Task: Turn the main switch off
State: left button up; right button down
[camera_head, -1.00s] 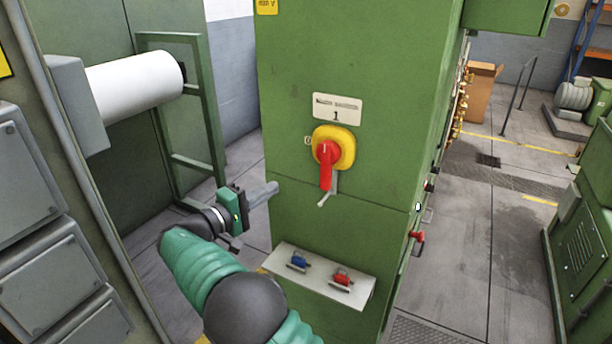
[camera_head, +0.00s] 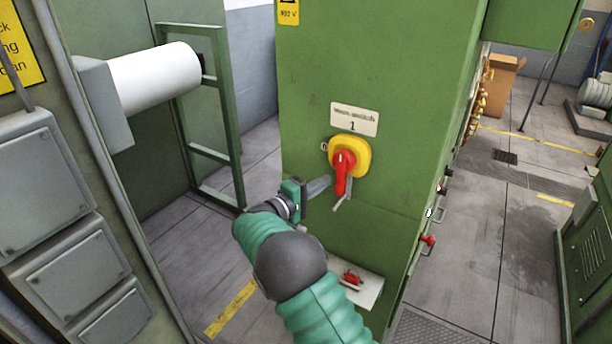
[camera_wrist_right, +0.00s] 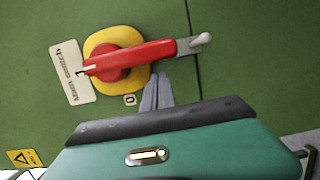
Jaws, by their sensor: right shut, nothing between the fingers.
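The main switch is a red rotary handle (camera_head: 341,172) on a yellow round plate (camera_head: 362,155), fixed to the front of a green cabinet (camera_head: 390,70). The handle points down, and a grey metal tab (camera_head: 342,204) shows at its lower end. A white label (camera_head: 354,120) marked 1 is above, and a 0 mark is left of the plate. My right gripper (camera_head: 326,184) is shut and empty, just left of the handle's lower part. In the right wrist view, its fingers (camera_wrist_right: 156,92) lie beside the red handle (camera_wrist_right: 140,56); contact cannot be told. My left gripper is not in view.
A small shelf (camera_head: 369,291) with a red padlock (camera_head: 352,278) is below the switch, partly hidden by my right arm. Grey boxes (camera_head: 62,262) and a white roll (camera_head: 155,77) are at left. Open floor (camera_head: 470,240) lies right of the cabinet.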

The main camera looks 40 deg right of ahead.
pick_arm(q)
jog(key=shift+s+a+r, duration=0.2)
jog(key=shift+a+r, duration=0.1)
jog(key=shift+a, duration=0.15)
pick_arm(e)
jog(key=shift+s+a+r, duration=0.15)
jog(key=shift+s+a, duration=0.15)
jog(key=shift+s, duration=0.35)
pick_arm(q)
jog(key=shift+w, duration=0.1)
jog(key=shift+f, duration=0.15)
pick_arm(e)
jog(key=shift+w, duration=0.1)
pick_arm(q)
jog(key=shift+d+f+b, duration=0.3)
jog(key=shift+b, duration=0.1)
pick_arm(e)
jog(key=shift+s+d+f+n, duration=0.25)
jog(key=shift+s+d+n, duration=0.1)
jog(key=shift+n, duration=0.15)
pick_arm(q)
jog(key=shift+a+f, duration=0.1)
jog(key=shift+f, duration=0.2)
pick_arm(e)
jog(key=shift+f, duration=0.1)
